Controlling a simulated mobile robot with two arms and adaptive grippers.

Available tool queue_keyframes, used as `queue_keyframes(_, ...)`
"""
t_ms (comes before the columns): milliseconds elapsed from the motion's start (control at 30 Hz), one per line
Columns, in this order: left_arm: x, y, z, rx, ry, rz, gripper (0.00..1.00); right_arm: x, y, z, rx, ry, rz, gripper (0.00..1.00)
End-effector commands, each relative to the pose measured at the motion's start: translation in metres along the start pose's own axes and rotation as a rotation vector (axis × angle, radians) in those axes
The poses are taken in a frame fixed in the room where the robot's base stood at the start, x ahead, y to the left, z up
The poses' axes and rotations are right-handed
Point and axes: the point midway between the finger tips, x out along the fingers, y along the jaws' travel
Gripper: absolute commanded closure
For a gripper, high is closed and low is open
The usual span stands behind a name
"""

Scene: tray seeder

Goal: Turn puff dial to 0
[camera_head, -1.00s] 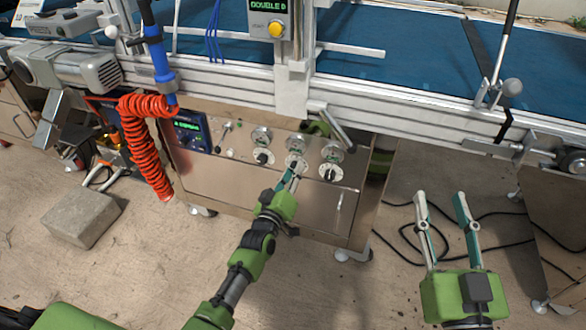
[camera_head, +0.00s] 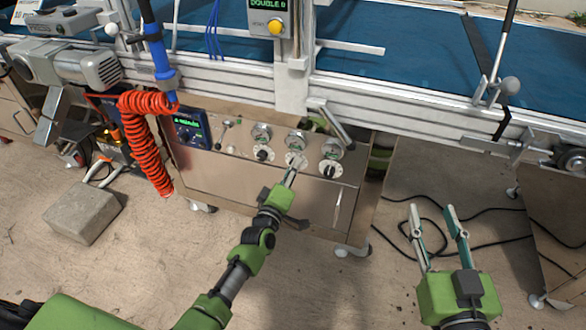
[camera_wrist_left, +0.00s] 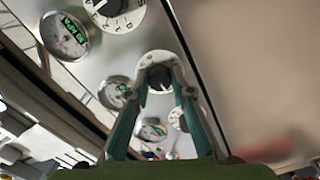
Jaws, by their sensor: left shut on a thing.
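Three black-knobbed dials with white scale plates sit in a row on the front panel of a metal cabinet. They are the left dial (camera_head: 263,155), the middle dial (camera_head: 295,159) and the right dial (camera_head: 330,169). Their labels are too small to read, so I cannot tell which is the puff dial. My left gripper (camera_head: 291,176) is at the middle dial, shut on its knob. In the left wrist view the middle dial's knob (camera_wrist_left: 158,79) lies between the fingertips, which partly hide its scale. My right gripper (camera_head: 432,208) is open and empty, right of the cabinet.
Round gauges (camera_head: 296,141) stand above the dials. A blue control display (camera_head: 190,129) is on the panel's left, beside a red coiled hose (camera_head: 144,145). A conveyor rail (camera_head: 220,80) runs above. A concrete block (camera_head: 82,212) and black cables (camera_head: 490,214) lie on the floor.

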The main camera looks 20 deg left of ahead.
Motion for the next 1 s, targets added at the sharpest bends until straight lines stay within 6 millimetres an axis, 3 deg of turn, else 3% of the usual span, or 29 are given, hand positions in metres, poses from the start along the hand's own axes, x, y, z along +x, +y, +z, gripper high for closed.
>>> queue_keyframes(233, 0.000, -0.001, 0.000, -0.002, 0.000, -0.002, 1.00, 0.000, 0.000, 0.000, 0.000, 0.000, 0.000, 0.62)
queue_keyframes(267, 0.000, -0.001, 0.000, -0.002, 0.000, -0.002, 0.73, 0.000, 0.000, 0.000, 0.000, 0.000, 0.000, 0.62)
queue_keyframes(300, 0.000, -0.001, 0.000, -0.002, 0.000, -0.002, 0.63, 0.000, 0.000, 0.000, 0.000, 0.000, 0.000, 0.62)
queue_keyframes(333, 0.000, -0.001, 0.000, -0.002, 0.000, -0.002, 0.62, 0.000, 0.000, 0.000, 0.000, 0.000, 0.000, 0.62)
queue_keyframes(733, -0.005, -0.001, 0.001, -0.001, -0.001, -0.002, 0.62, -0.001, 0.001, 0.002, -0.001, -0.004, 0.001, 0.62)
queue_keyframes(867, -0.021, -0.001, 0.001, -0.001, 0.000, -0.001, 0.62, 0.000, 0.000, 0.001, 0.000, -0.003, 0.000, 0.62)
queue_keyframes(1000, -0.050, -0.002, 0.001, -0.001, -0.001, -0.003, 0.62, 0.000, 0.000, 0.001, 0.000, -0.002, 0.000, 0.62)
